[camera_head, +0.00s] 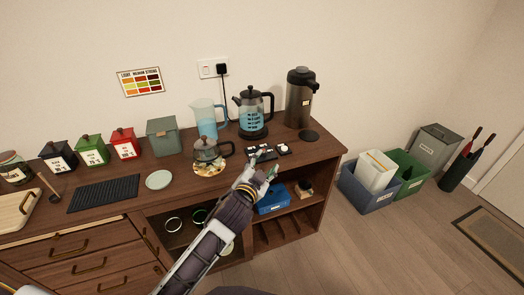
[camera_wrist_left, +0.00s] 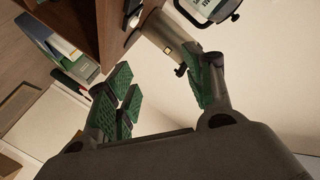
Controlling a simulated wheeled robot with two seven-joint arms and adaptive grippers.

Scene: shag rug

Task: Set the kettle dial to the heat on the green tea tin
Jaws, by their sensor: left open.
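The kettle (camera_head: 253,113) is clear with a dark lid and handle, and holds blue-tinted water. It stands at the back of the wooden counter. A dark control piece (camera_head: 262,154) and a small white knob (camera_head: 284,148) sit in front of it; the dial's marks are too small to read. The green tea tin (camera_head: 92,151) stands at the left with a white label whose print I cannot read surely. My left gripper (camera_head: 261,177) is open and empty at the counter's front edge, just before the control piece. Its green pads are spread in the left wrist view (camera_wrist_left: 163,88).
A colour chart (camera_head: 141,82) hangs on the wall. Bins (camera_head: 368,190) stand right of the counter.

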